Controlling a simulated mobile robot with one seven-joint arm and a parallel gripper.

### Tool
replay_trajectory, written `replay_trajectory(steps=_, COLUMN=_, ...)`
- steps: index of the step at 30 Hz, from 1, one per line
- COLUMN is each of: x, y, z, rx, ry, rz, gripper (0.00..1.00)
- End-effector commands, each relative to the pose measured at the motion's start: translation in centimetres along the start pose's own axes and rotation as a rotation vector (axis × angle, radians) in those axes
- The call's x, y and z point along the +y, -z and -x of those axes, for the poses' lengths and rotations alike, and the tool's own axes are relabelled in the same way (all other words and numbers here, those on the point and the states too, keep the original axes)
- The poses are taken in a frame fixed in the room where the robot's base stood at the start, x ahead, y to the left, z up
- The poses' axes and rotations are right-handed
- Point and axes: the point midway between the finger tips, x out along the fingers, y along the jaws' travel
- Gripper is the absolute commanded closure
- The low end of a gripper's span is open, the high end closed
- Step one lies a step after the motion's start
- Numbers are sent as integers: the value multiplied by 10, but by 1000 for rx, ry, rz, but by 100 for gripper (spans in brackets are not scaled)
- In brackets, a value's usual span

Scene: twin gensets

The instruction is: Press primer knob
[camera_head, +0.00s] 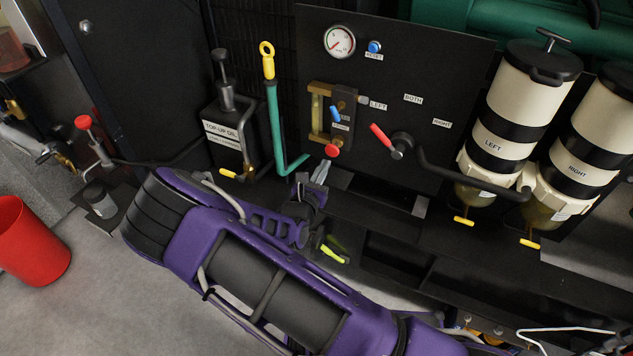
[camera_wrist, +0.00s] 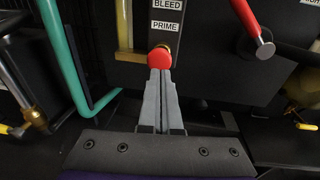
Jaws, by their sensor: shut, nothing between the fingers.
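The primer knob (camera_head: 332,151) is a round red knob low on the black panel, below the brass-coloured fitting. In the wrist view the red knob (camera_wrist: 159,57) sits just under the PRIME label (camera_wrist: 166,28). My gripper (camera_head: 322,170) is shut and empty, with its fingers pointing up toward the knob. In the wrist view the fingertips (camera_wrist: 160,76) are right at the knob's lower edge and overlap it in the picture. I cannot tell whether they touch it.
A red-handled lever (camera_head: 381,135) is to the right of the knob. A green pipe (camera_head: 275,125) runs down on the left. A blue lever (camera_head: 336,115) is just above. Two filter canisters (camera_head: 506,125) (camera_head: 588,145) stand at the right. A red bucket (camera_head: 32,240) stands at far left.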

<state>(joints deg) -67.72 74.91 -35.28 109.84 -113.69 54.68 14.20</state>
Motion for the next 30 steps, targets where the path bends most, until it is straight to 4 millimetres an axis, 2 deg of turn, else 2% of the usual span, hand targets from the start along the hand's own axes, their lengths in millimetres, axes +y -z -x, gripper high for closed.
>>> replay_trajectory(steps=3, x=-1, y=1, z=-21, rx=-2, ry=2, rz=0, gripper=100)
replay_trajectory(steps=7, x=0, y=1, z=-34, rx=0, ry=1, rz=-1, gripper=100)
replay_trajectory(steps=12, x=0, y=0, z=-41, rx=-1, ry=1, rz=-1, gripper=100)
replay_trajectory(steps=23, x=-1, y=-1, z=-43, rx=0, ry=2, rz=-1, gripper=100)
replay_trajectory(steps=30, x=-4, y=-2, z=-66, rx=0, ry=3, rz=-1, gripper=100)
